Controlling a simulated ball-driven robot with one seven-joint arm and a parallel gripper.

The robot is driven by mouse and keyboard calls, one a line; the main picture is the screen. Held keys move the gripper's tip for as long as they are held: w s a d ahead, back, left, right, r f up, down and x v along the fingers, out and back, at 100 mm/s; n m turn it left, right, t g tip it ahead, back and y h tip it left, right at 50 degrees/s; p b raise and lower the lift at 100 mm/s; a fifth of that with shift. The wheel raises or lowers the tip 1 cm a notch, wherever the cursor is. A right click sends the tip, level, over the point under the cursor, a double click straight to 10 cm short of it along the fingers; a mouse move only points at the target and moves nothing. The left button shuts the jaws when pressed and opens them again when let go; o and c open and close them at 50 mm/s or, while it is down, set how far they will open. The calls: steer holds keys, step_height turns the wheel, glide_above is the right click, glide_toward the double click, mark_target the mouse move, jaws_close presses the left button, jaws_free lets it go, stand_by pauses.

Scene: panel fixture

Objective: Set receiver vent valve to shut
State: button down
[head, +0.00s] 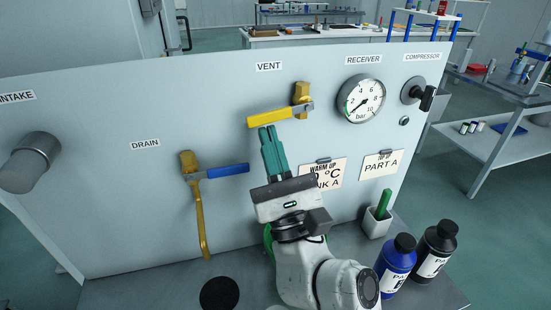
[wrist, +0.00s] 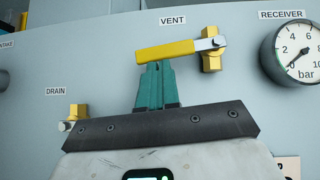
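The vent valve is a brass body (head: 301,92) under the VENT label, with a yellow lever (head: 270,117) pointing left, nearly level and crosswise to the upright body. In the wrist view the yellow lever (wrist: 178,51) extends left from its silver end at the brass body (wrist: 211,52). My gripper (head: 269,132) has its teal fingers together, with nothing visible between them. In the wrist view the fingertips (wrist: 154,68) are just under the lever's middle; whether they touch it I cannot tell.
The drain valve's blue lever (head: 227,171) lies left of my gripper. The receiver gauge (head: 361,98) and compressor knob (head: 415,92) are to the right. Hanging cards (head: 326,173), a cup (head: 376,222), a blue bottle (head: 396,262) and a black bottle (head: 435,250) are right of my arm.

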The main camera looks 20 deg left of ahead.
steer(key=shift+s+a+r, duration=0.15)
steer(key=shift+r, duration=0.3)
steer(key=shift+a+r, duration=0.1)
stand_by(0.4)
